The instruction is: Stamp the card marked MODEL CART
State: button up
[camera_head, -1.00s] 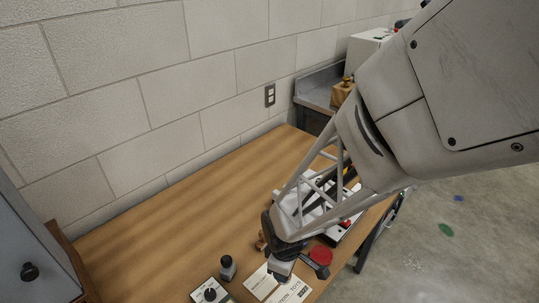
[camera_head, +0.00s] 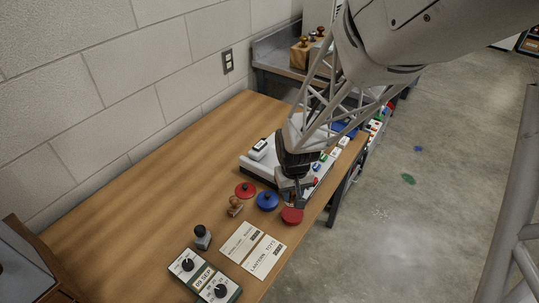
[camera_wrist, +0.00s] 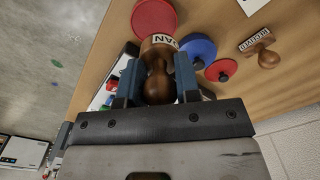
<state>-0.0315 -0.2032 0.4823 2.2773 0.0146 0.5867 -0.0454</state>
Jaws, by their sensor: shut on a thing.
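My gripper (camera_wrist: 158,85) is shut on a wooden stamp (camera_wrist: 157,66), whose label is only partly readable. In the head view my gripper (camera_head: 292,190) hangs just behind a red round pad (camera_head: 292,216); this pad also shows in the wrist view (camera_wrist: 154,17). Two cards lie side by side on the table, left of the red pad. The near card (camera_head: 264,257) reads LANTERN TOYS. The print on the other card (camera_head: 240,241) is too small to read. I cannot make out MODEL CART. The stamp's underside is hidden.
A blue pad (camera_head: 267,201), a second red round item (camera_head: 245,190) and another wooden stamp (camera_head: 235,207) stand near the cards. A dark bottle-like item (camera_head: 202,237) and a dial device (camera_head: 205,280) are at the front. A white tray (camera_head: 262,168) is behind. The table's left is clear.

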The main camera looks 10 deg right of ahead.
jog(key=shift+w+d+r+m, duration=0.1)
jog(key=shift+w+d+m, duration=0.1)
jog(key=shift+d+m, duration=0.25)
jog(key=shift+f, duration=0.2)
jog(key=shift+f, duration=2.85)
jog(key=shift+f, duration=0.6)
dwell(1.1)
jog(key=shift+r, duration=0.1)
jog(key=shift+r, duration=3.5)
jog(key=shift+a, duration=0.15)
